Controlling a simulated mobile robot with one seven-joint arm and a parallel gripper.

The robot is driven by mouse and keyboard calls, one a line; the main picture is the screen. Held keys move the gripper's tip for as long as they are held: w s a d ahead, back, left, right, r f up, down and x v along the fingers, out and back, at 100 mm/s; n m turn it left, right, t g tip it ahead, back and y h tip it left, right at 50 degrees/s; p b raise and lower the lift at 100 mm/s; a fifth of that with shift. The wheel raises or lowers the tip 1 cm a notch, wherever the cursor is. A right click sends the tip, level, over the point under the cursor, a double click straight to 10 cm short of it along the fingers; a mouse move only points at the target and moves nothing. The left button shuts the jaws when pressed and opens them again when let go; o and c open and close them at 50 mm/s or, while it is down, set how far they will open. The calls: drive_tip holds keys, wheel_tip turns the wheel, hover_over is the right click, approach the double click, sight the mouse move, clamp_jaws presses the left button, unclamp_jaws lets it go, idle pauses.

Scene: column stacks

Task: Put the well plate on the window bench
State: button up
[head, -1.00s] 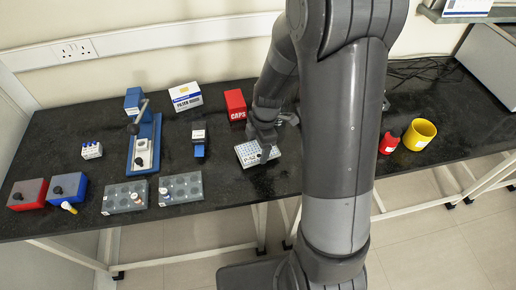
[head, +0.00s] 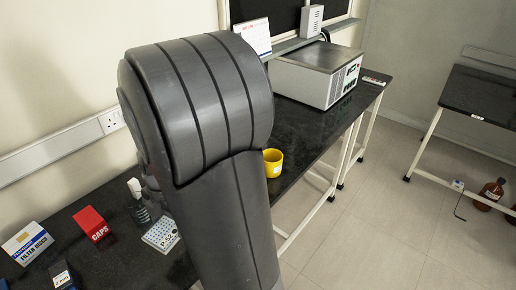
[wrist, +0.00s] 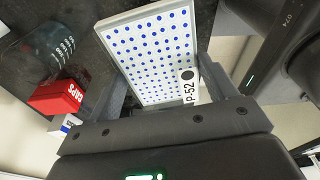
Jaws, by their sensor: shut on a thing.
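The well plate (wrist: 150,50) is a flat white plate with rows of blue dots and a P-52 label. In the wrist view it lies between the fingers of my gripper (wrist: 165,85), which is shut on it. In the head view part of the plate (head: 160,234) shows left of my arm, over the near black bench; I cannot tell whether it touches the top. My arm hides the gripper there. A bench (head: 318,122) below the dark window at the back looks like the window bench.
A grey instrument (head: 315,75) fills the back of that bench. A yellow cup (head: 272,162) stands nearer. A red CAPS box (head: 92,226) and a filter box (head: 27,242) stand left of the plate. Another bench (head: 480,95) stands far right, with floor between.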

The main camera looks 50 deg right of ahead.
drive_tip(key=r, duration=0.5)
drive_tip(key=shift+w+d+r, duration=0.15)
drive_tip(key=shift+d+r, duration=0.05)
drive_tip(key=shift+d, duration=0.05)
drive_tip(key=w+d+m+t, duration=0.15)
drive_tip(key=d+m, duration=0.25)
drive_tip(key=d, duration=0.5)
drive_tip(key=w+d+r+m, duration=0.1)
drive_tip(key=w+d+m, duration=0.25)
drive_tip(key=d, duration=0.55)
drive_tip(key=w+d+m, duration=0.1)
drive_tip(key=d+m, duration=0.4)
drive_tip(key=d, duration=0.5)
drive_tip(key=s+d+m+h, duration=0.1)
drive_tip(key=s+d+m, duration=0.35)
drive_tip(key=d, duration=0.55)
drive_tip(key=s+d+f+m+h, duration=0.1)
drive_tip(key=s+d+m, duration=0.35)
drive_tip(key=d, duration=0.55)
drive_tip(key=s+d+m, duration=0.3)
drive_tip(key=s+d, duration=0.3)
drive_tip(key=d, duration=0.5)
hover_over(282, 151)
drive_tip(key=shift+t+h, duration=0.25)
drive_tip(key=shift+h, duration=0.05)
drive_tip(key=f, duration=1.2)
drive_tip(key=shift+s+f, duration=0.15)
drive_tip(key=shift+s, duration=0.1)
drive_tip(key=shift+f, duration=2)
